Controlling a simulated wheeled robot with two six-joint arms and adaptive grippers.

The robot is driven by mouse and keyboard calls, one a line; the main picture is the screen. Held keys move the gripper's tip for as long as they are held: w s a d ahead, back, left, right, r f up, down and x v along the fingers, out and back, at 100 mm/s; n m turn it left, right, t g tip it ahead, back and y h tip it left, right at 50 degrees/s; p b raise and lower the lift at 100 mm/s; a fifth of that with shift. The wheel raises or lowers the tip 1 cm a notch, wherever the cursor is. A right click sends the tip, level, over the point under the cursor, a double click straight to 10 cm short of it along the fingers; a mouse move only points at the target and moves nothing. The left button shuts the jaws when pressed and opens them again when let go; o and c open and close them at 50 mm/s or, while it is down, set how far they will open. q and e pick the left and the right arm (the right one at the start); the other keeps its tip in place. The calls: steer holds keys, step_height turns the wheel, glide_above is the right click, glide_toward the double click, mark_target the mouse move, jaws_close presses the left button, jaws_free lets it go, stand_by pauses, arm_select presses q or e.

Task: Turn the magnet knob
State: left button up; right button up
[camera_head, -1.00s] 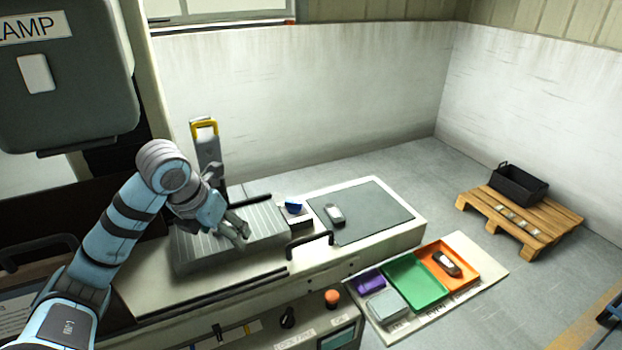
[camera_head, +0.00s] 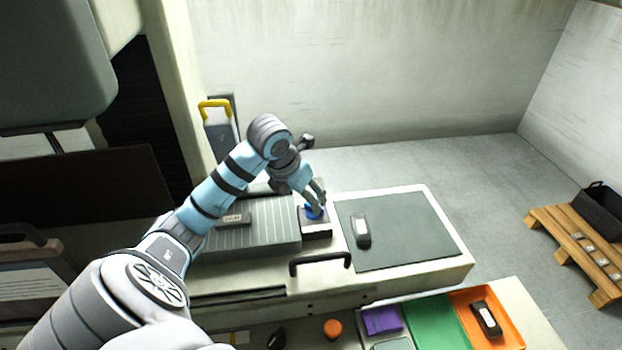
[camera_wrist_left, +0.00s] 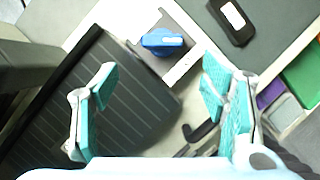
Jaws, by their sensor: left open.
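The blue magnet knob (camera_head: 313,213) sits on a small dark block at the right end of the grey ribbed plate (camera_head: 262,243). My right gripper is not in view.
A small labelled block (camera_head: 233,219) lies on the ribbed plate. A black bar handle (camera_head: 320,262) stands in front. A yellow-handled upright (camera_head: 217,130) stands behind the plate.

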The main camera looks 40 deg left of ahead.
arm_select(q)
glide_above(312, 214)
steer(key=s, duration=0.1)
step_height(312, 214, down, 5)
steer(key=shift+s+r, duration=0.1)
steer(key=shift+r, duration=0.1)
steer(key=shift+w+f, duration=1)
steer(key=shift+f, duration=0.15)
steer(key=shift+a, duration=0.1)
steer(key=shift+s+r, duration=0.15)
steer(key=shift+s, duration=0.25)
steer(key=shift+c, duration=0.2)
steer(key=shift+s, duration=0.1)
steer(key=c, duration=1.1)
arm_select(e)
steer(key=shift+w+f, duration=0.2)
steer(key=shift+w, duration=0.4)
